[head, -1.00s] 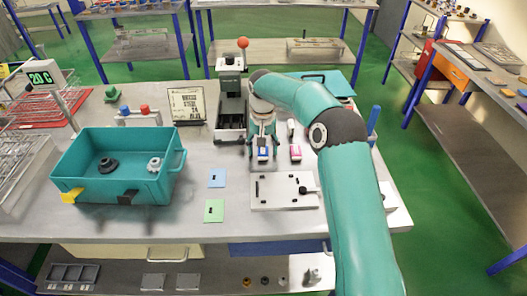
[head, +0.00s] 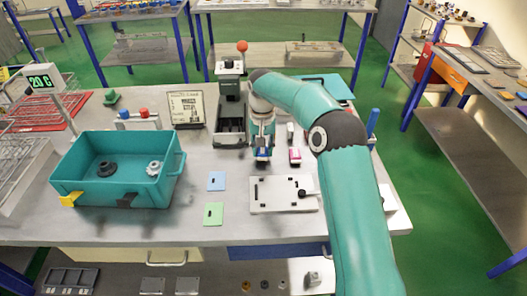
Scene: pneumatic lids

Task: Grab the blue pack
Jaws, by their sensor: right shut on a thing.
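The blue pack (head: 262,153) is a small blue and white block on the grey bench, in front of the grey press-like machine. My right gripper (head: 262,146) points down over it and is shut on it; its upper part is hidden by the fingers. I cannot tell if the pack still touches the bench. A pink and white pack (head: 295,155) stands just right of it. My left gripper is not in view.
A white plate with a black knob (head: 284,194) lies in front. Blue (head: 216,181) and green (head: 213,214) cards lie to the left. A teal bin (head: 100,190) with two round parts stands further left. The machine (head: 231,115) stands close behind my gripper.

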